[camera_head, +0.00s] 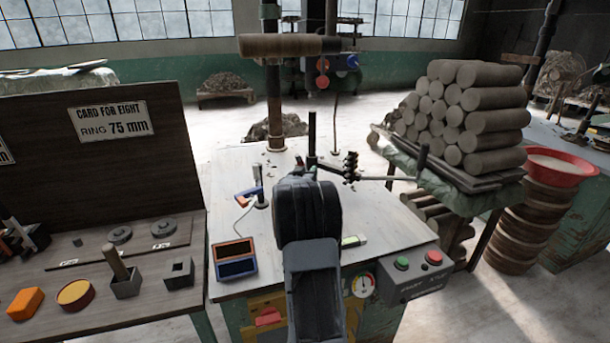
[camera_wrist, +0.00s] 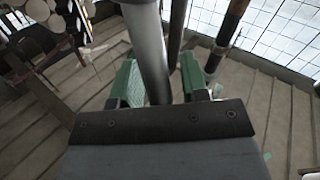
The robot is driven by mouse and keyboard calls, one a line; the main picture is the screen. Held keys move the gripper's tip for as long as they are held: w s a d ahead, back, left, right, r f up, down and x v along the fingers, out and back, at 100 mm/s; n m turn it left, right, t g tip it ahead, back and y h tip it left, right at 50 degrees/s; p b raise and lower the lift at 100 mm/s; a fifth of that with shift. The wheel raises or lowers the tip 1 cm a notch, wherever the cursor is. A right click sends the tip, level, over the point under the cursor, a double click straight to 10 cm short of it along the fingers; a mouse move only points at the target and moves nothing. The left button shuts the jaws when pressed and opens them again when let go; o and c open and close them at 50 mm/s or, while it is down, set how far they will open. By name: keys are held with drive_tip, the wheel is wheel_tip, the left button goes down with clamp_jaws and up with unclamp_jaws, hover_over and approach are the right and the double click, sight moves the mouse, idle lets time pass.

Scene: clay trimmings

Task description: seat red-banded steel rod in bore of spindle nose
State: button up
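My gripper (camera_wrist: 158,82) shows in the wrist view as two green-padded fingers standing apart. A grey steel rod (camera_wrist: 150,45) runs between them, close to the left finger; a narrow gap seems to show on the right. I cannot tell whether the fingers grip it. No red band is visible on it. In the head view my arm hides the fingers. A thin dark upright rod (camera_head: 312,133) rises just beyond my arm; I cannot tell if it is the same rod. I cannot make out the spindle nose or its bore for certain.
A white-topped bench (camera_head: 385,225) lies under my arm, with a two-window box (camera_head: 236,258) and a control box (camera_head: 410,275). A tool board (camera_head: 95,255) stands left. Stacked clay cylinders (camera_head: 465,110) and a red basin (camera_head: 560,168) stand right. A horizontal brown cylinder (camera_head: 280,45) is above.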

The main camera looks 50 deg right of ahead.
clamp_jaws()
drive_tip(key=shift+r, duration=0.1)
idle(0.3)
